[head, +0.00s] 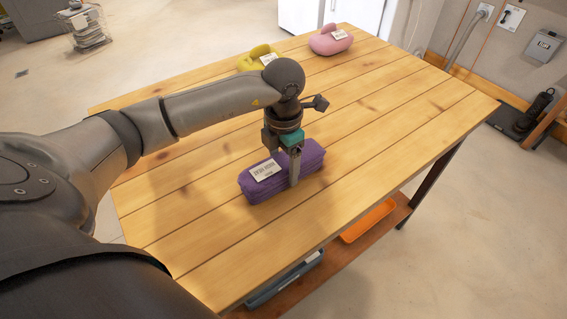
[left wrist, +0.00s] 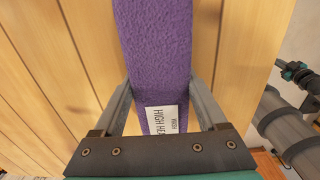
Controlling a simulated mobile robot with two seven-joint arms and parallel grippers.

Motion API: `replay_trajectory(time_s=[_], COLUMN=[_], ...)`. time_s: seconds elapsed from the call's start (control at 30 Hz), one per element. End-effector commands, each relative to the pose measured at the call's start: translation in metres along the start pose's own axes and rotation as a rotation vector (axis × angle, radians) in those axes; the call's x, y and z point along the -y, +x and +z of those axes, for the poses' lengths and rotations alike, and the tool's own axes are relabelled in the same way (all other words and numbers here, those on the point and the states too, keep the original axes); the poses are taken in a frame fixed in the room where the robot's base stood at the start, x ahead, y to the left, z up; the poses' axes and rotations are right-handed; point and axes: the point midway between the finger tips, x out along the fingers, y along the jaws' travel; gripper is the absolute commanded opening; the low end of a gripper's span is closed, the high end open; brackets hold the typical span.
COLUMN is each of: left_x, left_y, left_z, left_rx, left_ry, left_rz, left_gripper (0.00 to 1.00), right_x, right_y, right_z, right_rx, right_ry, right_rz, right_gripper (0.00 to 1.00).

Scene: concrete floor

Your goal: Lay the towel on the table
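The towel (head: 264,190) is a purple folded block with a white label. It appears to rest flat on the wooden table (head: 400,100), near its front edge. My left gripper (head: 293,180) points down over it, with one finger against its near long side. In the left wrist view, the towel (left wrist: 155,45) runs between the two fingers of my left gripper (left wrist: 162,82). The fingertips meet its sides with no visible gap, so the gripper looks shut on it. The fingertips' lower ends are hard to see. My right gripper does not show in the head view.
A yellow item (head: 256,54) and a pink item (head: 331,40), both with labels, lie at the table's far side. An orange tray (head: 368,221) and a grey-blue tray (head: 285,280) are on the lower shelf. The table right of the towel is clear.

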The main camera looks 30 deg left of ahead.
Motion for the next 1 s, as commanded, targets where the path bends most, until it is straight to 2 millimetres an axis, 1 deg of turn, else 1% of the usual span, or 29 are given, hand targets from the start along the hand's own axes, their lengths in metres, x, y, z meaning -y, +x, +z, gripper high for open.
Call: replay_trajectory(time_s=[0.03, 0.2, 0.23, 0.47, 0.57, 0.67, 0.9, 1.0], left_x=[0.0, 0.0, 0.0, 0.0, 0.0, -0.001, -0.001, -0.001], left_y=[0.001, 0.0, 0.0, -0.001, -0.005, -0.021, -0.074, -0.093], left_z=[0.0, 0.0, 0.0, 0.0, 0.0, 0.001, 0.001, 0.001], left_rx=[0.0, -0.001, -0.001, 0.0, 0.0, 0.004, 0.005, 0.004], left_ry=[-0.001, -0.001, -0.001, -0.001, -0.001, 0.0, 0.0, 0.0], left_rz=[0.0, 0.0, 0.0, 0.0, 0.0, 0.003, 0.003, 0.003], left_gripper=[0.79, 0.98, 1.0, 1.0, 1.0, 1.0, 1.0, 1.0], right_x=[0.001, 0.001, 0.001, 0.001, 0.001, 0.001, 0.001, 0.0], right_y=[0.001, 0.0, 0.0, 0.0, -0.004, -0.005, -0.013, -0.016], right_z=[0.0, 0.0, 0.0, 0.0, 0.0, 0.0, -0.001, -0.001], right_rx=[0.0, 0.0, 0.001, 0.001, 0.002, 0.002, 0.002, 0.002], right_ry=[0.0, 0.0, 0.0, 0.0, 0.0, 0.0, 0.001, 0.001], right_rz=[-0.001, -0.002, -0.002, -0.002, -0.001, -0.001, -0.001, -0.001], right_gripper=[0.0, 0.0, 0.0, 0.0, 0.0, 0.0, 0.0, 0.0])
